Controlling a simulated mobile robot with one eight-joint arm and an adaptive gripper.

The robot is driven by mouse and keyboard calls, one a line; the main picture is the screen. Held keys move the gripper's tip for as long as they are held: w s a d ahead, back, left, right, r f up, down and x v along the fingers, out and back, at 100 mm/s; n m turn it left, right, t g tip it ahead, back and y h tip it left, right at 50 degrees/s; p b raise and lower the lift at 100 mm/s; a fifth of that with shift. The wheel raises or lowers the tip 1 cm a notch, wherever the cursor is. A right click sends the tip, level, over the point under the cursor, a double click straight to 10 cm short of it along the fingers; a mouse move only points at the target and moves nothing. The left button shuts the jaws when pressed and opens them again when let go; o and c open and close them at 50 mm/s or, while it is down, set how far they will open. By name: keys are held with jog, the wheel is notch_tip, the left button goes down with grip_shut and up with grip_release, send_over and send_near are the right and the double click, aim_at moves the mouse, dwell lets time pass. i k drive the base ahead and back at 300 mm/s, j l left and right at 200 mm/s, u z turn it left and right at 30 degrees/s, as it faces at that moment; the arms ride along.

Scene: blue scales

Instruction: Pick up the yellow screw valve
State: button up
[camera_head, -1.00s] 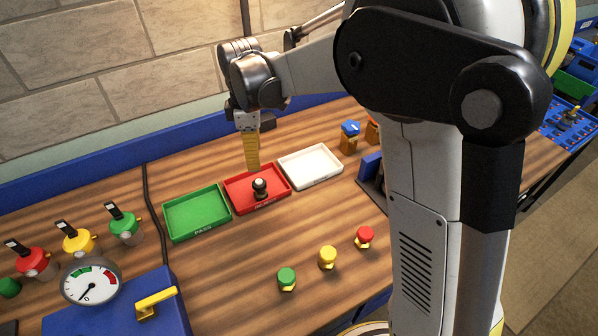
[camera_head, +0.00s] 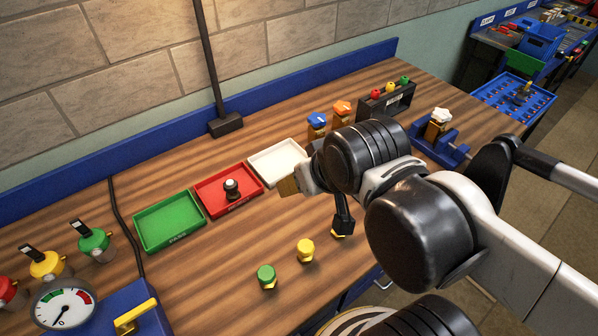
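A yellow screw valve (camera_head: 306,249) with a round cap stands upright on the wooden bench, in front of the trays. A green-capped valve (camera_head: 266,275) stands to its left.
Green (camera_head: 168,247), red (camera_head: 207,207) and white (camera_head: 259,174) trays stand in a row; a dark knob (camera_head: 231,189) sits in the red one. Blue (camera_head: 317,122) and orange (camera_head: 342,108) valves stand behind. A blue vise (camera_head: 434,151) is at right, a gauge (camera_head: 63,308) at front left.

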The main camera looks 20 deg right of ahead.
aim_at(305, 248)
jog(key=z, duration=1)
jog(key=k+l+u, duration=0.15)
jog(key=l+u, duration=0.25)
jog(key=k+l+u, duration=0.25)
jog(key=u, duration=0.2)
